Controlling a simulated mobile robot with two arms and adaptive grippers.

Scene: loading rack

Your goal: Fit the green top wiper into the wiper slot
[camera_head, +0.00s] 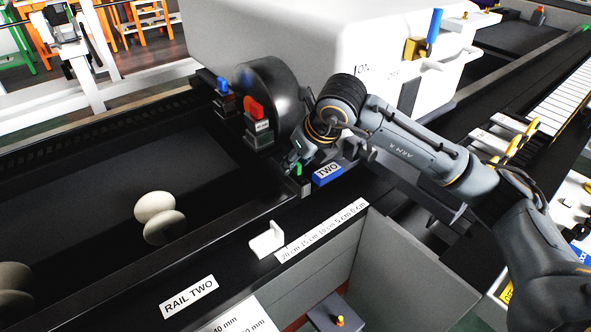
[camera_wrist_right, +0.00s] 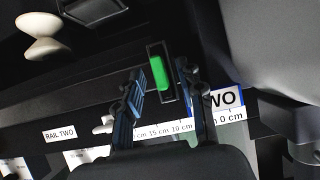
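The green wiper (camera_head: 298,168) shows as a small green piece at the front of the dark machine block. In the right wrist view the green wiper (camera_wrist_right: 158,73) stands within the dark rectangular outline of a slot (camera_wrist_right: 167,94). I cannot tell how deep it sits. My right gripper (camera_head: 294,157) is close above it in the head view. In the right wrist view its two fingers (camera_wrist_right: 161,72) are spread apart on either side of the green piece, with visible gaps. My left gripper is not in view.
A blue TWO label (camera_head: 327,173) sits right of the green piece. A black round housing (camera_head: 272,85) and a red-topped block (camera_head: 256,122) stand behind. A white bracket (camera_head: 267,240) lies on the rail by the centimetre scale (camera_head: 322,230). White spool-like rollers (camera_head: 160,218) are at left.

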